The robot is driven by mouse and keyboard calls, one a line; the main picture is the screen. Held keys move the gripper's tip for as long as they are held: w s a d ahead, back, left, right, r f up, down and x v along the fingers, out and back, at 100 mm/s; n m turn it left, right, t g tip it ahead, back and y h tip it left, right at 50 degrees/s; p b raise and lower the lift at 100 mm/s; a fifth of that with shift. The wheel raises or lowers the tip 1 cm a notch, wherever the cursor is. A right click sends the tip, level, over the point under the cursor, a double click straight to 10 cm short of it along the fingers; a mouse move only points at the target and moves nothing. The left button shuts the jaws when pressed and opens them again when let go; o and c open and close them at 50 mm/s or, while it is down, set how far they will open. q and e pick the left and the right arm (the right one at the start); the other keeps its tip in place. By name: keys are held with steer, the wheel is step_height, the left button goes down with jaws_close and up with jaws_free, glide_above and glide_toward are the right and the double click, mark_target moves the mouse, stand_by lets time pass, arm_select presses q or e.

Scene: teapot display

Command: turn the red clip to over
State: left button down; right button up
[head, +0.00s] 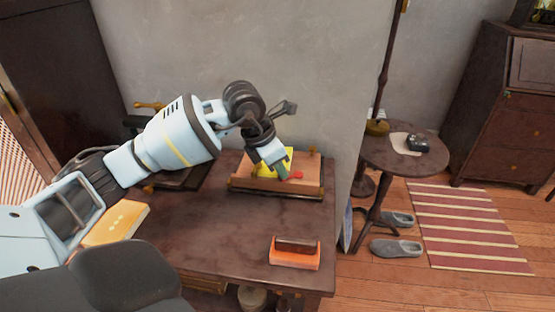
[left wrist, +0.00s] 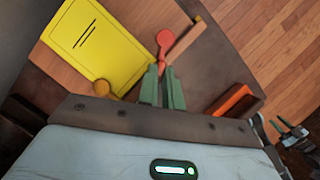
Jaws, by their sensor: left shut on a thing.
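The red clip (left wrist: 164,44) shows in the left wrist view, with a round head and a narrow stem running down to my fingertips. It lies at the edge of a wooden board (left wrist: 140,12), next to a yellow sheet (left wrist: 95,45) with dark lines. My left gripper (left wrist: 161,72) has its two green fingers close together, shut on the clip's stem. In the head view my left gripper (head: 281,172) reaches down over the board (head: 306,170) on the dark table. The clip cannot be made out there.
A yellow book (head: 117,223) lies at the left. The table middle (head: 205,235) is clear. A round side table (head: 392,158) stands at the right; the wall is close behind.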

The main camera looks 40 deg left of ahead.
arm_select(q)
steer(key=shift+r+n, duration=0.25)
steer(key=shift+n, duration=0.25)
steer(key=n+p, duration=0.1)
steer(key=n+y+p, duration=0.1)
steer(key=shift+d+n+t, duration=0.2)
steer(key=shift+n+t, duration=0.1)
steer(key=shift+n, duration=0.1)
steer(key=n+y+p, duration=0.1)
steer(key=n, duration=0.1)
steer(key=shift+d+n, duration=0.1)
steer(key=shift+n, duration=0.2)
steer(key=n+y+p, duration=0.1)
steer(key=n, duration=0.1)
steer(key=shift+n+p, duration=0.3)
steer(key=shift+d+f+n+y+p, duration=0.15)
steer(key=shift+n+y+p, duration=0.4)
steer(key=shift+n, duration=0.65)
steer(key=c, duration=1.6)
jaws_free()
steer(key=shift+o, duration=0.2)
